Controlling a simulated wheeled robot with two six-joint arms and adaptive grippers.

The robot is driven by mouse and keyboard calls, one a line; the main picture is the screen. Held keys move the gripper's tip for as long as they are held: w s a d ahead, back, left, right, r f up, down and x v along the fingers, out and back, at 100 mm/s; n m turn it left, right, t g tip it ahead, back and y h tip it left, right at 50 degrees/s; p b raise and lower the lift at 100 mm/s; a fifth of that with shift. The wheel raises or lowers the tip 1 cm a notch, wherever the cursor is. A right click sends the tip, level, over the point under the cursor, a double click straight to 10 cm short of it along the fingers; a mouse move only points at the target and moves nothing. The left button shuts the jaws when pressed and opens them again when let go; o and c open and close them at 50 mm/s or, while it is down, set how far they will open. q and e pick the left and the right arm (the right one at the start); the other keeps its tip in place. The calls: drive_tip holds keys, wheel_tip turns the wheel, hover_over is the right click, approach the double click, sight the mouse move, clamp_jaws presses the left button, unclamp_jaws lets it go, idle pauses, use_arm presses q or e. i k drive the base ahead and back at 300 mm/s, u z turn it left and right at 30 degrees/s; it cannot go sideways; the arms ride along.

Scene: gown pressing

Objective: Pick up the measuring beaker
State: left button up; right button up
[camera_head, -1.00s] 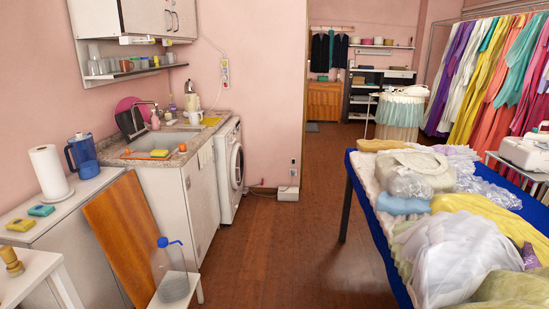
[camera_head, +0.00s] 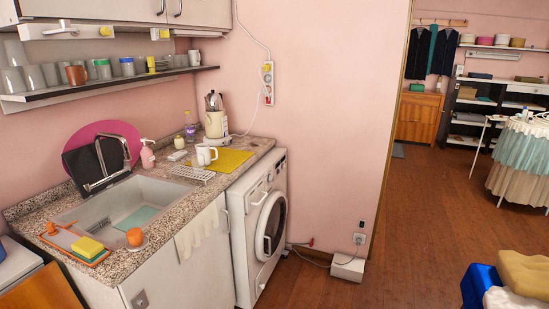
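A white cup-like vessel with a handle (camera_head: 205,154) stands upright on the counter at the left edge of a yellow mat (camera_head: 228,161). Several clear or grey tumblers (camera_head: 34,77) stand on the wall shelf at the upper left. I cannot tell which of these, if any, is the measuring beaker; no scale marks are readable. Neither of my grippers is in view.
The speckled counter (camera_head: 150,251) holds a sink (camera_head: 117,203), a pink soap bottle (camera_head: 147,154) and a wire rack (camera_head: 192,173). A washing machine (camera_head: 262,225) stands at its right end. The wooden floor (camera_head: 400,220) is open to the right.

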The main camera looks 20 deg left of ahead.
sight(198, 161)
drive_tip(key=i, duration=2.1)
drive_tip(key=u, duration=0.9)
